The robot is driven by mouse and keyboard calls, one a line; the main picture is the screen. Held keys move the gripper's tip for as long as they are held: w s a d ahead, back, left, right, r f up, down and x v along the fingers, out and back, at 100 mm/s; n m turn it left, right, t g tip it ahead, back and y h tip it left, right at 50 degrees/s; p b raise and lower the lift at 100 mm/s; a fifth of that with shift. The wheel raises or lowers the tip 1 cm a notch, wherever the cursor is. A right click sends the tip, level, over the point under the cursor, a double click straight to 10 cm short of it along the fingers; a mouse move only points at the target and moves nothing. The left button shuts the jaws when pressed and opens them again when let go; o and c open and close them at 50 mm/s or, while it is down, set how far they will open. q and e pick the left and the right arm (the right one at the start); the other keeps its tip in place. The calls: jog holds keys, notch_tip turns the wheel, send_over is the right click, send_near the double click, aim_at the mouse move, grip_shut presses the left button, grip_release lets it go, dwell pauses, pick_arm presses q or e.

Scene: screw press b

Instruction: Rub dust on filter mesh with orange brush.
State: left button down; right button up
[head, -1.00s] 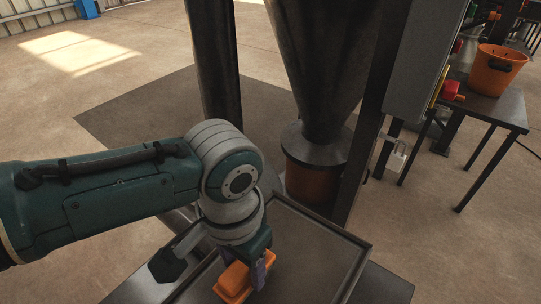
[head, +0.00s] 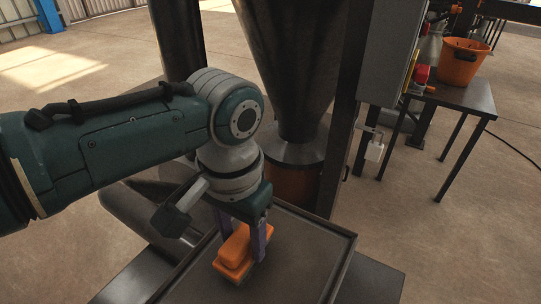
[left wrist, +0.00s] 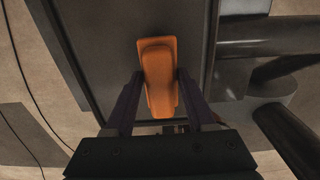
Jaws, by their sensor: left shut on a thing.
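The orange brush (head: 235,250) is between the fingers of my left gripper (head: 257,240), which is shut on it. The left wrist view shows the brush (left wrist: 159,78) with a purple-grey finger of my left gripper (left wrist: 160,90) on each side. The brush is over the dark framed filter mesh (head: 308,250), towards its left part. I cannot tell whether the bristles touch the mesh. Dust is hard to make out on the grey surface. My right gripper is not in view.
A dark metal hopper (head: 290,70) with a cone stands behind the mesh, above an orange-brown container (head: 292,183). A grey control box (head: 390,50) is at the right. An orange bucket (head: 461,62) stands on a small dark table (head: 462,93).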

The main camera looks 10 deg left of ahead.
aim_at(223, 271)
pick_arm(q)
jog(key=shift+f+b, duration=0.55)
jog(key=shift+f, duration=0.05)
dwell(0.5)
jog(key=shift+s+r, duration=0.1)
jog(key=s+p, duration=0.1)
jog(key=p, duration=0.1)
jog(key=s+a+p, duration=0.1)
jog(key=s+p, duration=0.1)
jog(key=shift+a+r+p, duration=0.1)
jog(key=shift+p, duration=0.2)
jog(key=shift+s+a, duration=0.1)
jog(key=shift+s, duration=0.25)
jog(key=shift+s+a+f+p, duration=0.1)
jog(key=shift+s+f+p, duration=0.15)
jog(key=shift+p, duration=0.1)
jog(key=shift+f, duration=0.15)
